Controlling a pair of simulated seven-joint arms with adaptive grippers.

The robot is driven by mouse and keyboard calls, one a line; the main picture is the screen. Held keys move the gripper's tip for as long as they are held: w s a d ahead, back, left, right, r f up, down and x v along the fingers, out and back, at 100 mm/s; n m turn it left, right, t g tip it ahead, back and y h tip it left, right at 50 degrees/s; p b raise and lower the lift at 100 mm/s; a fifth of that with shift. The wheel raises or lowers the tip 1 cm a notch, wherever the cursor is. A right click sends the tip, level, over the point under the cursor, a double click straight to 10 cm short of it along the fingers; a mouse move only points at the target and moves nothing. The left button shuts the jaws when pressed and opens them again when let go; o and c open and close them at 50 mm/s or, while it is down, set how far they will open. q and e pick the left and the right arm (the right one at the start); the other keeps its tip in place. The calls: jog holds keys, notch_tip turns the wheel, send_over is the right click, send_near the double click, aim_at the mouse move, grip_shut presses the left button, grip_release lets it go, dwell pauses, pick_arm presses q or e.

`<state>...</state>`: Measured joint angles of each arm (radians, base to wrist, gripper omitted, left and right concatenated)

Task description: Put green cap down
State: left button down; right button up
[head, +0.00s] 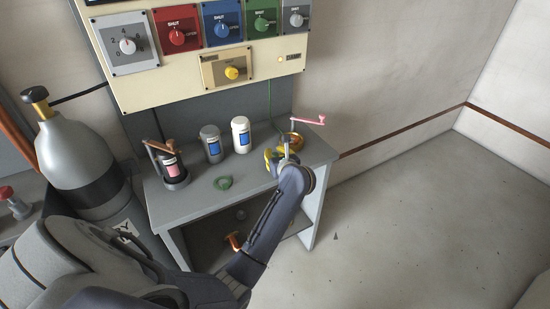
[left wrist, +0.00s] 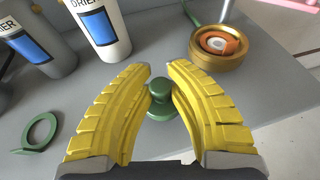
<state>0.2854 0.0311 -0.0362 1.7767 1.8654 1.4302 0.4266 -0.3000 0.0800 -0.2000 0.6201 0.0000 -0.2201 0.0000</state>
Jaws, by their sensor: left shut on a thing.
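The green cap (left wrist: 160,98) is a small knobbed piece between the yellow fingers of my left gripper (left wrist: 158,75) in the left wrist view. The fingers are shut on it, low over the grey bench top (left wrist: 95,90). I cannot tell whether its base touches the bench. In the head view my left gripper (head: 277,156) is at the right part of the bench, and the cap is hidden there by the gripper. My right gripper is not in view.
A green ring (head: 222,183) lies left of the gripper. Two labelled drier bottles, grey (head: 211,143) and white (head: 241,134), stand behind. A brass ring fitting (left wrist: 218,45) and a pink-handled crank (head: 308,119) are close on the right. A gas cylinder (head: 75,160) stands left.

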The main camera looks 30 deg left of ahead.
pick_arm(q)
jog(key=shift+f, duration=0.85)
jog(key=shift+f, duration=0.1)
jog(key=c, duration=1.3)
grip_release()
jog(key=shift+c, duration=0.2)
